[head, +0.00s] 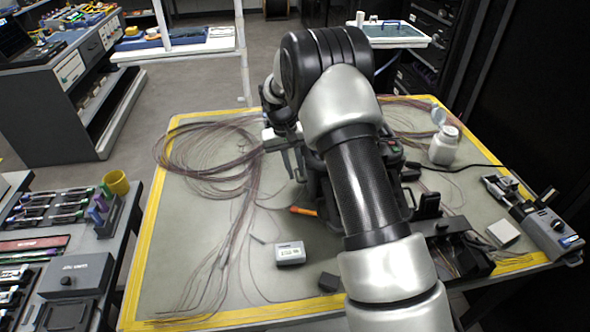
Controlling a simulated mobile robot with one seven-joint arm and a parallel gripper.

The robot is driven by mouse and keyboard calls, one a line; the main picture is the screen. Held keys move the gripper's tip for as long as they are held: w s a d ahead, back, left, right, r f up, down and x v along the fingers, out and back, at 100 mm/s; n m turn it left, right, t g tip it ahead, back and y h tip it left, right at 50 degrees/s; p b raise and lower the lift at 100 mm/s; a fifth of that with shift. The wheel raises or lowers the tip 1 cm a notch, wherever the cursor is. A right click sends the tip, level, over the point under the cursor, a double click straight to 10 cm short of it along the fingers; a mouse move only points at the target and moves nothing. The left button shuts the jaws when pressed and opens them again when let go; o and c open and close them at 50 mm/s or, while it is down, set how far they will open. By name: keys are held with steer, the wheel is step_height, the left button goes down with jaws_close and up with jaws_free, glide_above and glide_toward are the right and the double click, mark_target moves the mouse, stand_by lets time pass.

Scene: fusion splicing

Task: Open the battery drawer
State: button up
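My gripper (292,163) is beyond the middle of the table, left of my forearm, with its two dark fingers pointing down. A gap shows between the fingers and I see nothing held there. A dark machine, likely the fusion splicer (318,188), stands just right of the fingers. My arm covers most of it, and more of it shows to the right of the arm. I cannot make out the battery drawer, and I cannot tell whether the fingers touch the machine.
Loose fibre coils (205,160) spread over the left of the yellow-edged table (185,285). A small grey box with a display (290,254) and an orange-tipped tool (303,211) lie near the middle. A white bottle (443,146) and a grey device (552,233) stand at right.

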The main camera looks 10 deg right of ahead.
steer(key=shift+c, duration=0.2)
jaws_close()
stand_by(1.2)
steer(key=shift+a, duration=0.1)
steer(key=a, duration=0.9)
steer(key=shift+w, duration=0.1)
steer(key=shift+o, duration=0.2)
jaws_free()
steer(key=shift+d, duration=0.1)
